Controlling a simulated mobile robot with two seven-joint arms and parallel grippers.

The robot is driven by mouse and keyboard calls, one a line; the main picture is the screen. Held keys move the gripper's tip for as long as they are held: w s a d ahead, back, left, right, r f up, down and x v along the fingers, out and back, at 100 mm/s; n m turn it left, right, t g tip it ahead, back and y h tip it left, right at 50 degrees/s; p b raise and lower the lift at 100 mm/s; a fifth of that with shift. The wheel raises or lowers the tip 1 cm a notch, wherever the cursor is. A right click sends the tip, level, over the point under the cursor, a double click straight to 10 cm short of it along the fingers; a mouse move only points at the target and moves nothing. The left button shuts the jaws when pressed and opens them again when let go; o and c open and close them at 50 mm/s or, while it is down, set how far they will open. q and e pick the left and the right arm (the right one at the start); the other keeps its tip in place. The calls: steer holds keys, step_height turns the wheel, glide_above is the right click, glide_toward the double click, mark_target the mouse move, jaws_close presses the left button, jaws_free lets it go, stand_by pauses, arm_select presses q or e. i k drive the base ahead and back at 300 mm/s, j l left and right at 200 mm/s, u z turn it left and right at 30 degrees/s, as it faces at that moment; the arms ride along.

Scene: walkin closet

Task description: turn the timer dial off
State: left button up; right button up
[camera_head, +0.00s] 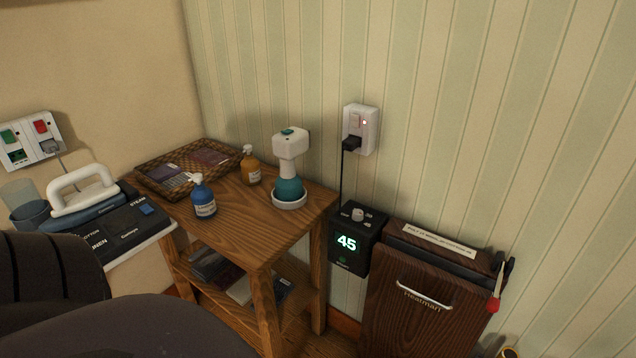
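The timer is a black box (350,256) on the wall side, between the wooden table and the brown cabinet. Its lit display (346,243) reads 45. A small pale dial (358,214) sits on its top face, with markings around it too small to read. Neither gripper shows in the head view; nothing is seen touching the dial.
A wooden table (240,213) left of the timer holds a blue bottle (204,200), an amber bottle (251,168), a white and teal device (289,172) and a wicker tray (147,180). A brown "Heatman" cabinet (405,318) stands right of it. An iron (84,190) stands at left.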

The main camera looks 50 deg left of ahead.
mark_target(358, 213)
steer(key=j+u, duration=0.45)
steer(key=i+j+u, duration=0.1)
steer(key=u, duration=0.4)
steer(key=j, duration=0.1)
